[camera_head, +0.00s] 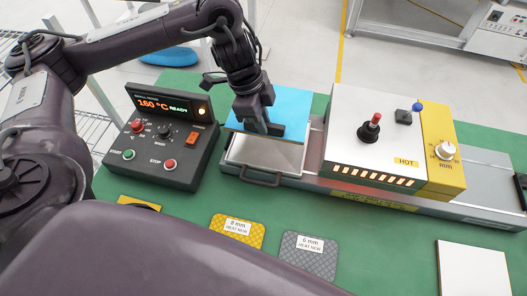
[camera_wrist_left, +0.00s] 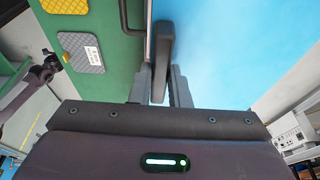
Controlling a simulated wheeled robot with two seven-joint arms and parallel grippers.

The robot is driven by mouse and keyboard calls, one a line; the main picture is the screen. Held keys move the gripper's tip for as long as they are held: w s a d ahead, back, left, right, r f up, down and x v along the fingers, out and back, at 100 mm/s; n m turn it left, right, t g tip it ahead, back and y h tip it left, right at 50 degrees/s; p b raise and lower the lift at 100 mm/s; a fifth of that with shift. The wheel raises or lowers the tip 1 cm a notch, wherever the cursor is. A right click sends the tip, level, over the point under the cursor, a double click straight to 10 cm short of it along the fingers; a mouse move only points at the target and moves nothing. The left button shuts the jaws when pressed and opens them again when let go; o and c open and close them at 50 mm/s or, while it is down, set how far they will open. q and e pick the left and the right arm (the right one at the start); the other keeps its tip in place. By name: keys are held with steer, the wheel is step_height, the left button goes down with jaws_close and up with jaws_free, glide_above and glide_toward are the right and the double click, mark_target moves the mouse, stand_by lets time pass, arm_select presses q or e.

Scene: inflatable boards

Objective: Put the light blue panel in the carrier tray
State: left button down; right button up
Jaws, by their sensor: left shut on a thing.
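The light blue panel (camera_head: 294,103) is a flat sheet at the back of the carrier tray (camera_head: 262,153), a metal tray with a dark front handle. My left gripper (camera_head: 258,118) is over the panel's near part, shut on a dark grip bar at its edge. In the left wrist view the panel (camera_wrist_left: 235,50) fills the right side, and the bar (camera_wrist_left: 166,40) sits between the fingers of my left gripper (camera_wrist_left: 158,88). I cannot tell whether the panel touches the tray. In the wrist view, a dark arm end (camera_wrist_left: 50,66), seemingly my right gripper, shows small at the left; its jaws are unclear.
A control box (camera_head: 160,140) reading 160 °C READY stands left of the tray. A heater housing (camera_head: 385,140) marked HOT stands close on the right. Yellow (camera_head: 237,229) and grey (camera_head: 308,254) pads lie in front on the green table. A white board (camera_head: 472,272) lies front right.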

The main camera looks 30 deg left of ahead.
mark_target(251, 129)
arm_select(q)
step_height(251, 129, down, 10)
steer(key=b, duration=0.2)
steer(key=shift+r+b, duration=0.25)
steer(key=shift+b, duration=0.1)
steer(key=x, duration=0.1)
steer(key=b+x, duration=0.1)
steer(key=x, duration=0.1)
steer(key=shift+s+a+f, duration=0.15)
steer(key=shift+a+f, duration=0.1)
steer(key=shift+f, duration=0.1)
steer(key=c, duration=1.4)
jaws_free()
steer(key=shift+f, duration=0.15)
steer(key=shift+o, duration=0.2)
steer(key=p+v, duration=0.3)
steer(key=v, duration=0.8)
steer(key=shift+a+r, duration=0.2)
steer(key=shift+r, duration=0.45)
